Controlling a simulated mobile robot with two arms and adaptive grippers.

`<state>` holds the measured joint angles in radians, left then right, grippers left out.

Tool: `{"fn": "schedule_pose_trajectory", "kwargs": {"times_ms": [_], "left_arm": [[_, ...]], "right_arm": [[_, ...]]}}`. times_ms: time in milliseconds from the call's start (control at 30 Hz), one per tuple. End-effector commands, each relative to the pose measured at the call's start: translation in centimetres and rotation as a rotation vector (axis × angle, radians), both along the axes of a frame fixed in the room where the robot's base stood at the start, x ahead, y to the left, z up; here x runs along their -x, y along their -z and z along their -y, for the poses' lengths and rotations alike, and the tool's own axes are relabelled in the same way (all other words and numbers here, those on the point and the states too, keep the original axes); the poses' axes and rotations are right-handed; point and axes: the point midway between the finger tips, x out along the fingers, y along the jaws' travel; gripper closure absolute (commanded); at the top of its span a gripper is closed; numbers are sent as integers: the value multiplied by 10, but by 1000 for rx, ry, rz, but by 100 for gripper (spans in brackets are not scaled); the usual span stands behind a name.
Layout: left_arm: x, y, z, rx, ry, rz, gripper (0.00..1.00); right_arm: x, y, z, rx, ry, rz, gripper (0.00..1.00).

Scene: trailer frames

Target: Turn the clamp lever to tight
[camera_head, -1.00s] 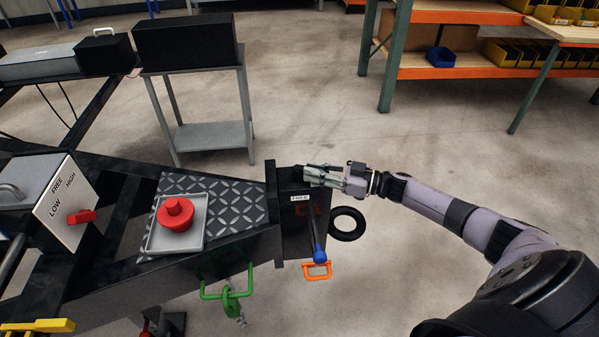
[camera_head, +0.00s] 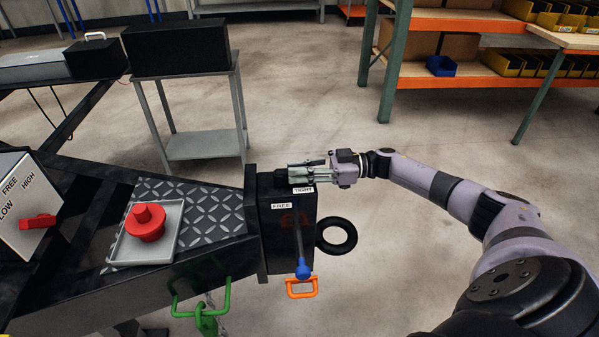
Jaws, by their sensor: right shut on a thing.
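A black clamp box (camera_head: 275,240) stands at the end of the trailer frame, with a white FREE label (camera_head: 281,206) and a white TIGHT label (camera_head: 303,189) near its top. My right gripper (camera_head: 291,177) is at the box's top edge, just above the TIGHT label. It is shut on a dark part there, which I take to be the clamp lever; the fingers hide most of it. A rod with a blue knob (camera_head: 303,271) hangs down the front of the box, apart from the gripper. My left gripper is not in view.
A black ring (camera_head: 337,235) is beside the box and an orange handle (camera_head: 302,289) below it. A green shackle (camera_head: 205,313) hangs from the frame. The floor (camera_head: 390,250) right of the box is clear.

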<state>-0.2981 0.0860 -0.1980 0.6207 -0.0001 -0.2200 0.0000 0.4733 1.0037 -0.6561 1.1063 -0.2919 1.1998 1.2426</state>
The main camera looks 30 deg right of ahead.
Motion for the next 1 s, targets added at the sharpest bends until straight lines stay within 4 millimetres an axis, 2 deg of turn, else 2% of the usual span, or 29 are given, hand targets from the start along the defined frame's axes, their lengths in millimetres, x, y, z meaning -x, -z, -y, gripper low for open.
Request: {"fn": "schedule_pose_trajectory", "kwargs": {"times_ms": [200, 233, 500, 833, 1000], "left_arm": [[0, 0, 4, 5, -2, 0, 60], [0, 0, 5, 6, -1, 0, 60], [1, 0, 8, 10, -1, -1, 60], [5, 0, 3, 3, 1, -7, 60], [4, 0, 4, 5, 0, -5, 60]], "right_arm": [[0, 1, 1, 4, 2, 0, 100], [0, 1, 1, 4, 2, 0, 81], [0, 0, 0, 1, 1, 0, 63], [1, 0, 1, 0, 1, 0, 62], [9, 1, 17, 2, 2, -2, 62]]}}
